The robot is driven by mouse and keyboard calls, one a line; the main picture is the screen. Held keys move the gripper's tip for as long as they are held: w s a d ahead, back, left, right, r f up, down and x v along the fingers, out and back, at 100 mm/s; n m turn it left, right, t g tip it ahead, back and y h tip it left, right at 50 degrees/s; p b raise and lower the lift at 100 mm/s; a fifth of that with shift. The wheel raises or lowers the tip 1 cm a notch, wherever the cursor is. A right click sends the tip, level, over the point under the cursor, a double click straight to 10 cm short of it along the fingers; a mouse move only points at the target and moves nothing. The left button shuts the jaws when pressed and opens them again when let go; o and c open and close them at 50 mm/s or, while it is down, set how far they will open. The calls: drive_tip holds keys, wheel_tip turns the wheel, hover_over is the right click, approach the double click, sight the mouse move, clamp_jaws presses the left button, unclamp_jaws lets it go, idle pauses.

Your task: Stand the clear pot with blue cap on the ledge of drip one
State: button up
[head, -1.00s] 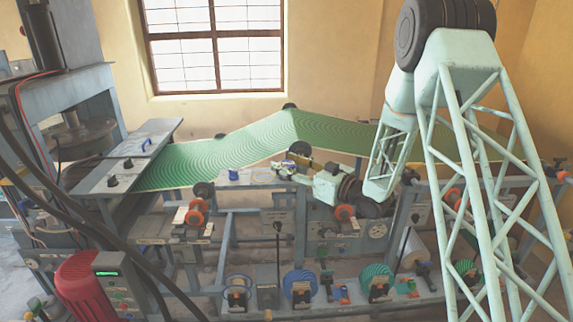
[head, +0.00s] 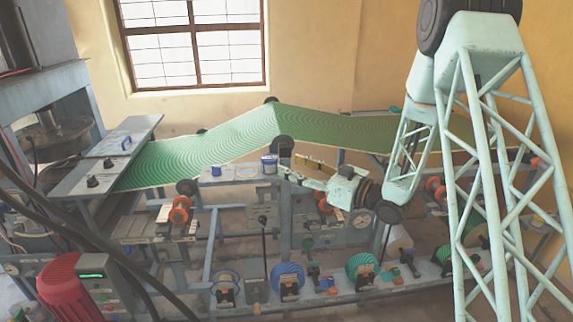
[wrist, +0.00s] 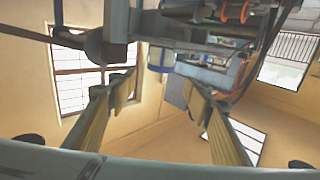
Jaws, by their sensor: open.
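The clear pot with blue cap (head: 269,164) stands on the grey ledge (head: 240,180) below the green web, just left of my gripper's tip. It also shows in the wrist view (wrist: 159,58), pale with a blue band, beyond the fingertips and between their lines. My gripper (head: 285,170) reaches in from the right along the ledge. Its two yellow-padded fingers are spread wide in the wrist view (wrist: 160,85), with nothing gripped between them. The pot appears upright and a little apart from the fingers. I cannot read any label that marks drip one.
A small blue-and-white item (head: 216,170) sits farther left on the ledge. A dark roller (head: 282,146) is close above my gripper. The green web (head: 225,140) slopes behind it. Orange reels (head: 180,209) and blue coils (head: 287,280) are lower down. Black cables cross the left side.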

drive_tip(key=shift+s+d, duration=0.45)
drive_tip(key=shift+d, duration=0.1)
drive_tip(key=shift+w+r, duration=0.1)
idle(0.6)
drive_tip(key=w+d+r+m+t+h, duration=0.1)
drive_tip(key=w+d+r+h, duration=0.1)
drive_tip(key=d+r+h, duration=0.35)
drive_tip(key=s+d+r+m+g+h, duration=0.1)
drive_tip(key=s+d+r+m+h, duration=0.3)
drive_tip(key=s+d, duration=0.35)
drive_tip(key=s+d+r+m+g+h, duration=0.1)
drive_tip(key=s+d+r+h, duration=0.5)
drive_tip(key=s, duration=0.3)
drive_tip(key=s+a+m+g+y, duration=0.1)
drive_tip(key=s+m+g, duration=0.3)
drive_tip(key=s, duration=3.8)
drive_tip(key=shift+a+r+g, duration=0.2)
drive_tip(key=shift+a+g, duration=0.5)
drive_tip(key=shift+g, duration=0.3)
